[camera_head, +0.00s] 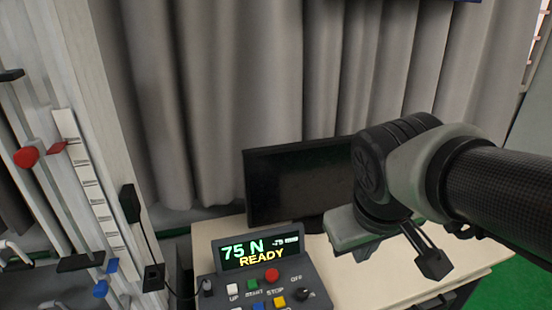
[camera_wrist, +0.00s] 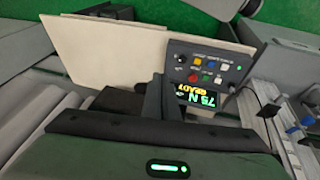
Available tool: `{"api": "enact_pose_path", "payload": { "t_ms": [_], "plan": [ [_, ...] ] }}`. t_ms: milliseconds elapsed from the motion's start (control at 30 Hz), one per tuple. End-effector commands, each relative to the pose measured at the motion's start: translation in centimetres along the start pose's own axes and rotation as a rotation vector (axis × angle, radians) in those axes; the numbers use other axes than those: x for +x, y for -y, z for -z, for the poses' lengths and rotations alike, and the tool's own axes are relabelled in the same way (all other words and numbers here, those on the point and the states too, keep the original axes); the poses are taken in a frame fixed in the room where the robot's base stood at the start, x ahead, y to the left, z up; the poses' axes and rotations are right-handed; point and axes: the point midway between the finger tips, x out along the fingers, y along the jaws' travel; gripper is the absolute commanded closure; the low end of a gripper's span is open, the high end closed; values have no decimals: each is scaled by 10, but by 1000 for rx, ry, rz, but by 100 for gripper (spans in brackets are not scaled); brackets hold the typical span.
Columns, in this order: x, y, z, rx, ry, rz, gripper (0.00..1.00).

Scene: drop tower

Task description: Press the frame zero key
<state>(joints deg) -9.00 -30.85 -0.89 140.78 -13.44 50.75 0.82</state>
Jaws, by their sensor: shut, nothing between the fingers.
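The dark control box (camera_head: 318,298) stands on the table at bottom centre, its lower part cut off in the head view. Its tilted display (camera_head: 259,252) reads "75 N" and "READY". Its keys include a white one (camera_head: 234,289), a green one (camera_head: 253,283) and a red one (camera_head: 271,275), with blue and yellow keys below. I cannot read which is the frame zero key. The box also shows in the wrist view (camera_wrist: 222,57), upside down, beyond my gripper (camera_wrist: 157,88).
A dark monitor (camera_head: 300,183) stands behind the box on the pale table (camera_head: 375,288). The drop tower (camera_head: 85,180), with its scale and cables, is at the left. Grey curtains (camera_head: 240,90) hang behind. The tabletop right of the box is clear.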

Motion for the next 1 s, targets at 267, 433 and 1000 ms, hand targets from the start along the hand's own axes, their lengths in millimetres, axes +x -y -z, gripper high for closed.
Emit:
{"api": "enact_pose_path", "payload": {
  "t_ms": [267, 433, 1000],
  "plan": [
    [163, 60, 40, -808, 182, -263, 100],
    [228, 116, 64, -1213, 184, -389, 100],
    [263, 159, 75, -1469, 161, -466, 100]
  ]
}}
